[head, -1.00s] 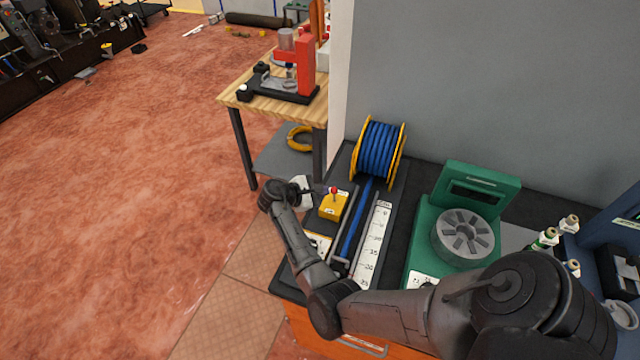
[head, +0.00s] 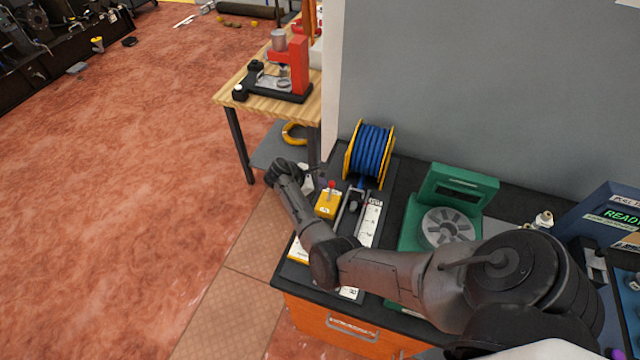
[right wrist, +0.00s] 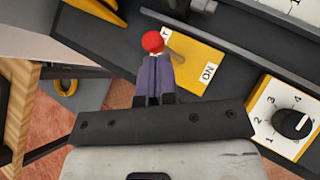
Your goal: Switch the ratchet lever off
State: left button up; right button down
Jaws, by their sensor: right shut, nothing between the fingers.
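One end of the box is marked ON; the other label is partly hidden. My right gripper (right wrist: 155,78) is shut and empty, its tips beside or touching the knob; I cannot tell which. In the head view the right gripper (head: 316,180) reaches in from the left. My left gripper is out of view.
A blue cable spool (head: 369,153) stands behind the box. A white scale (head: 368,226) runs beside the channel. A green machine (head: 458,188) with a grey disc is to the right. A numbered dial (right wrist: 291,122) is near the gripper. Open floor lies left.

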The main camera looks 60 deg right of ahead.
jog(key=shift+r+p, duration=0.65)
jog(key=shift+a, duration=0.1)
jog(key=w+f+v, duration=0.1)
jog(key=v, duration=1.1)
jog(key=shift+w+a, duration=0.2)
jog(key=shift+w, duration=0.4)
jog(key=shift+r, duration=0.1)
